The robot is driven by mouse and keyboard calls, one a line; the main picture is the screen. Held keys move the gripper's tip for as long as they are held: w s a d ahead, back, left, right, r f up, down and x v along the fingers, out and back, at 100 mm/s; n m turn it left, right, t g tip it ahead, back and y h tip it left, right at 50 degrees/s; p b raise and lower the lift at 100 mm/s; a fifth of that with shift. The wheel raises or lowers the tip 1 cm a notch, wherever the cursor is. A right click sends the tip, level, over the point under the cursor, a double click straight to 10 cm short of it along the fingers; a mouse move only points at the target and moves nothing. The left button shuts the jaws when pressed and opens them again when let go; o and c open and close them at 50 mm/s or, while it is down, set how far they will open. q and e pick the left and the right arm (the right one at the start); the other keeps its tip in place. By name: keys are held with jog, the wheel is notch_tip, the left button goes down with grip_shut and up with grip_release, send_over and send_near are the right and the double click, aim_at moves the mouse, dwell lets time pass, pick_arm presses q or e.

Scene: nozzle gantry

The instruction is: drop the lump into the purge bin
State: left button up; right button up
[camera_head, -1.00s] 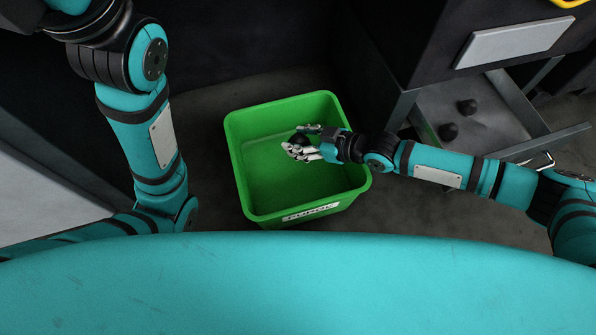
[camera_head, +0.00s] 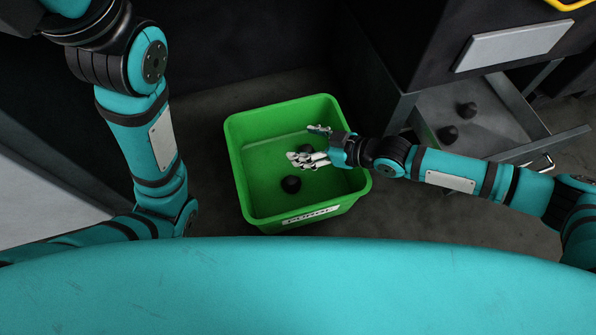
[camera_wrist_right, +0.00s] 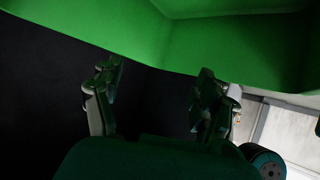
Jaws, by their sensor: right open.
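The green purge bin (camera_head: 243,175) stands on the floor with its open top up and a white label on its front side. A dark round lump (camera_head: 291,184) is inside it, below and left of my right fingers; I cannot tell if it rests on the bottom. A second dark patch (camera_head: 305,149) shows between the fingertips, and I cannot tell what it is. My right gripper (camera_head: 314,145) is open over the bin's right part. In the right wrist view its fingers (camera_wrist_right: 158,97) are apart with nothing seen between them. My left gripper is out of view.
A grey drawer or tray (camera_head: 485,125) with two dark lumps (camera_head: 448,134) lies right of the bin, beneath a dark cabinet (camera_head: 400,45). Bare floor (camera_head: 395,215) shows around the bin. My left arm is at the left.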

jog(key=v, duration=1)
jog(key=shift+a, duration=0.1)
